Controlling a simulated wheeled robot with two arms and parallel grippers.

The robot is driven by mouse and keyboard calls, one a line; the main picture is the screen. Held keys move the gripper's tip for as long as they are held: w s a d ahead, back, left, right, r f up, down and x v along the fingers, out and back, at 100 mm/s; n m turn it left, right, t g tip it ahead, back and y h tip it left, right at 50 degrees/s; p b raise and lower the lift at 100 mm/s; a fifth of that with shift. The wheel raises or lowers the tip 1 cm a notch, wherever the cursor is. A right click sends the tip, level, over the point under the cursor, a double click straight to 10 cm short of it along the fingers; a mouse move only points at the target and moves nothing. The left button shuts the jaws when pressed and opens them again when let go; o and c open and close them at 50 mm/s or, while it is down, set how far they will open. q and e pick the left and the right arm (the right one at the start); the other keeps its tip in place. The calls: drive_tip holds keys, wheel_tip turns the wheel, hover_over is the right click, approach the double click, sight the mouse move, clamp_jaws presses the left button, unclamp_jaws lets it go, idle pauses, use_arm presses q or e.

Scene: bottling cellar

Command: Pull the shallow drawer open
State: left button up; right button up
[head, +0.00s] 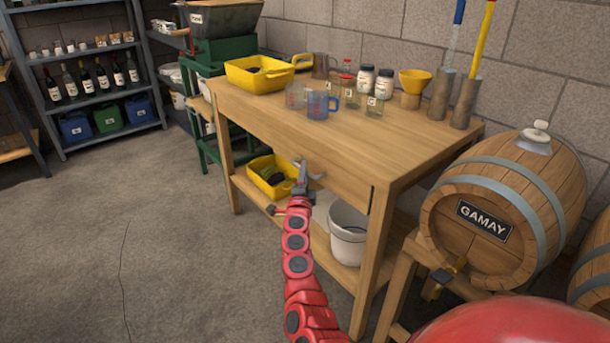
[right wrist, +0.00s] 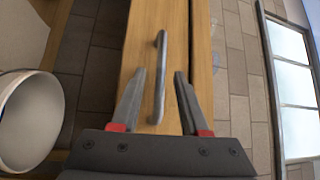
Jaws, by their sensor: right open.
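The wooden table (head: 415,150) has a shallow drawer (head: 345,188) under its top. The drawer front looks flush with the table frame. In the right wrist view the drawer front (right wrist: 143,60) carries a grey metal bar handle (right wrist: 159,75). My right gripper (head: 301,170) is in front of the drawer and partly covers the handle in the head view. In the right wrist view my right gripper (right wrist: 164,72) is open, with one finger on each side of the handle and gaps between. My left gripper is not in view.
On the tabletop stand a yellow tub (head: 245,78), a blue measuring jug (head: 318,105) and several jars. Below, a white bucket (head: 347,240) and a yellow crate (head: 262,187) stand on the lower shelf. A barrel (head: 500,190) is at right. The floor at left is clear.

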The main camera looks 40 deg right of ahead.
drive_tip(key=shift+x, duration=0.8)
clamp_jaws()
idle(1.0)
